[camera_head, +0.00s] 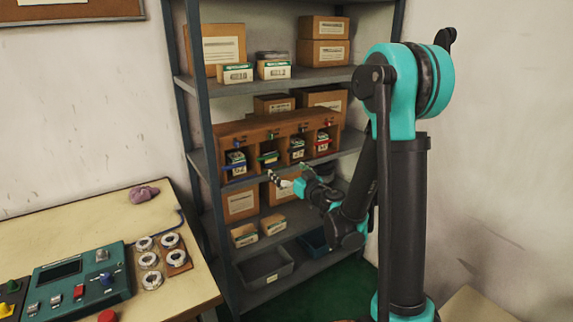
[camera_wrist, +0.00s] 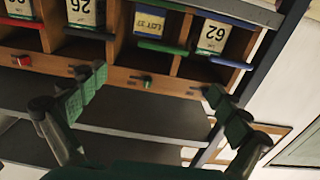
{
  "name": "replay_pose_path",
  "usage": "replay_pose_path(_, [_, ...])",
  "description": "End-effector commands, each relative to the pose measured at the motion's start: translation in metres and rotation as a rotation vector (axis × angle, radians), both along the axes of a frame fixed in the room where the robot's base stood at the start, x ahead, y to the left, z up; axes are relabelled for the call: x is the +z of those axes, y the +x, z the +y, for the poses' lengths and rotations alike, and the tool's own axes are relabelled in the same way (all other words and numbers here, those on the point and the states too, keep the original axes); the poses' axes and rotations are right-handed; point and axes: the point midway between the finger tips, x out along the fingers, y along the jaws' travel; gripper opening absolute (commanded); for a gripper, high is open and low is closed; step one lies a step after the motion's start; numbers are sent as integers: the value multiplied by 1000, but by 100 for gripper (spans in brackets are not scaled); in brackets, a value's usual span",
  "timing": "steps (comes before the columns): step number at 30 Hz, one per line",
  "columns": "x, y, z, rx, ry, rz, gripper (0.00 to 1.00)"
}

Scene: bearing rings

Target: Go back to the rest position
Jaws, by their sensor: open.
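My gripper (camera_head: 288,180) is in front of the wooden compartment rack on the shelf. In the wrist view my gripper (camera_wrist: 155,105) shows its two green-padded fingers spread wide with nothing between them. The wooden rack (camera_head: 279,134) has several compartments holding small labelled boxes, with coloured strips at their fronts. The wrist view shows the rack upside down, with box labels such as 26 and 62 and a box (camera_wrist: 149,20) above a green strip (camera_wrist: 163,47). The fingers look apart from the boxes.
The rack stands on a metal shelf unit (camera_head: 198,165) with cardboard boxes (camera_head: 323,52) above and grey bin (camera_head: 265,268) below. At left, a table (camera_head: 95,218) carries a teal control panel (camera_head: 78,285), several bearing rings (camera_head: 150,260) and a crumpled cloth (camera_head: 143,193).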

Motion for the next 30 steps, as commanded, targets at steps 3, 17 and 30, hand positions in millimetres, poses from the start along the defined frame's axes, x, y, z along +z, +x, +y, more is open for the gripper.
replay_pose_path(3, [16, 3, -29, -104, 10, -21, 100])
replay_pose_path(17, [-30, -86, -247, -812, -144, 404, 100])
replay_pose_path(30, [-148, -277, -221, -556, -348, 1119, 100])
